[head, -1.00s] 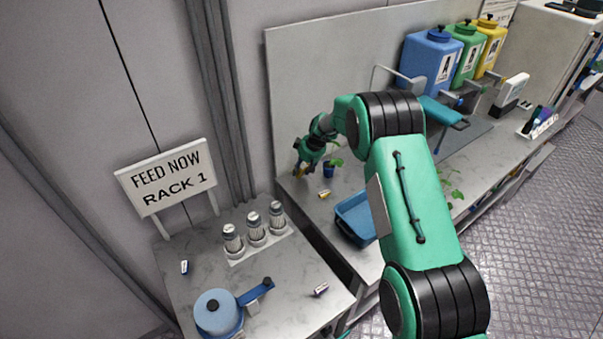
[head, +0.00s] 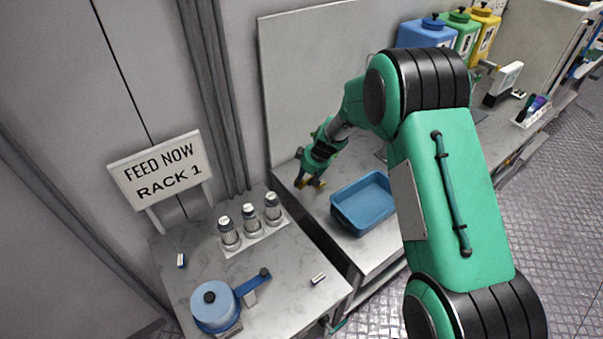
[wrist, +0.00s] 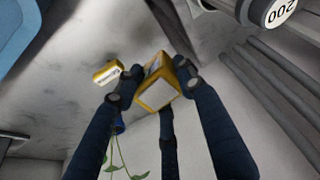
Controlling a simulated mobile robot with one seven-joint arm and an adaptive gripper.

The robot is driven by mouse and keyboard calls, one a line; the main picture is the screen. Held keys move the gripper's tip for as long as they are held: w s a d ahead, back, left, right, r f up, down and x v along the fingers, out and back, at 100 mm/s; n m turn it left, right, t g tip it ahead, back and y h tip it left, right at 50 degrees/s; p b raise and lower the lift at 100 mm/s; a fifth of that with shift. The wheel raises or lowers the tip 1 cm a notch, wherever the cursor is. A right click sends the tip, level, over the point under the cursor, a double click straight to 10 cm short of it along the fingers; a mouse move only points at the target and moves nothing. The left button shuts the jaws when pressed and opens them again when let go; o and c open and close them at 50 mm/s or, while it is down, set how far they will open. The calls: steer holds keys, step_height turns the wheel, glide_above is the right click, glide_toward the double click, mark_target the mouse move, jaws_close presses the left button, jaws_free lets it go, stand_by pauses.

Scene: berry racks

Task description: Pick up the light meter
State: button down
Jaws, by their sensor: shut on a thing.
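My gripper (head: 308,182) is low over the left end of the marble-topped bench, beside the back panel. In the wrist view its dark fingers (wrist: 155,85) are closed around a small yellow box with pale faces (wrist: 157,90), which I take to be the light meter. The fingers hide part of it. In the head view only a bit of yellow shows at the fingertips. I cannot tell whether the box is clear of the bench. A second yellow piece with a white label (wrist: 107,72) lies apart from the fingers on the bench.
A blue tray (head: 340,217) sits right of my gripper. On the left table are capped cylinders in a holder (head: 262,240), a blue pot (head: 212,315) and the RACK 1 sign (head: 160,176). Coloured canisters (head: 425,35) stand behind.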

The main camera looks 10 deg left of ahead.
steer(key=shift+s+d+r, duration=0.1)
steer(key=shift+s+d, duration=0.15)
steer(key=shift+s, duration=0.35)
steer(key=shift+s+d+r, duration=0.1)
steer(key=shift+s+d, duration=0.15)
steer(key=shift+s, duration=0.35)
